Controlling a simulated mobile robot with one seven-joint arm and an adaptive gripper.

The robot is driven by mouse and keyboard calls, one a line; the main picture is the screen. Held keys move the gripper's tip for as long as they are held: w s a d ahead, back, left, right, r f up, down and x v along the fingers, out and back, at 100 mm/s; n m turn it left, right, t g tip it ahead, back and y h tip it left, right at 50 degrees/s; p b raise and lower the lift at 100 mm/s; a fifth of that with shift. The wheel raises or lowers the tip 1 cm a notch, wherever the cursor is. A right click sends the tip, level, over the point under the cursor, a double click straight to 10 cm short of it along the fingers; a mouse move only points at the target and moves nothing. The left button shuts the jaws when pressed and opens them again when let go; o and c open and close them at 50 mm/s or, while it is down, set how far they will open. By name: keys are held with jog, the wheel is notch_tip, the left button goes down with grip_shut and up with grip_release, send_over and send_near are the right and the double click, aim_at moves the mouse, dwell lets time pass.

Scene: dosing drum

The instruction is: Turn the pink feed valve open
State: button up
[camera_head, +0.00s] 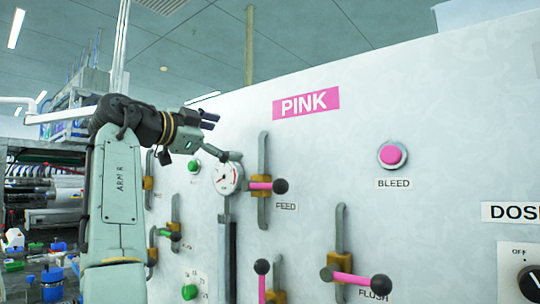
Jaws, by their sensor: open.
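The pink feed valve (262,185) is on the white panel beside the FEED label. Its pink lever with a dark ball knob points right, roughly level, from a yellow-brown body on a grey vertical pipe. My gripper (217,136) is left of the valve and higher in the picture, with its fingers pointing right. It is open with nothing seen between the fingers, and apart from the lever. A pink PINK sign (306,102) is above the valve.
A round gauge (228,178) stands just left of the feed valve, near my gripper. The FLUSH valve (352,277) and another pink lever (262,280) are lower. A pink BLEED button (391,155) is to the right. Green-handled valves (170,235) are at left.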

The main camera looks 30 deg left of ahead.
jog(key=shift+f, duration=0.1)
jog(key=shift+d+f+b, duration=0.45)
jog(key=shift+d+b, duration=0.05)
jog(key=shift+b, duration=0.3)
jog(key=shift+r, duration=0.1)
jog(key=shift+s, duration=0.1)
jog(key=s+a, duration=0.1)
jog(key=s, duration=0.8)
jog(key=shift+a, duration=0.15)
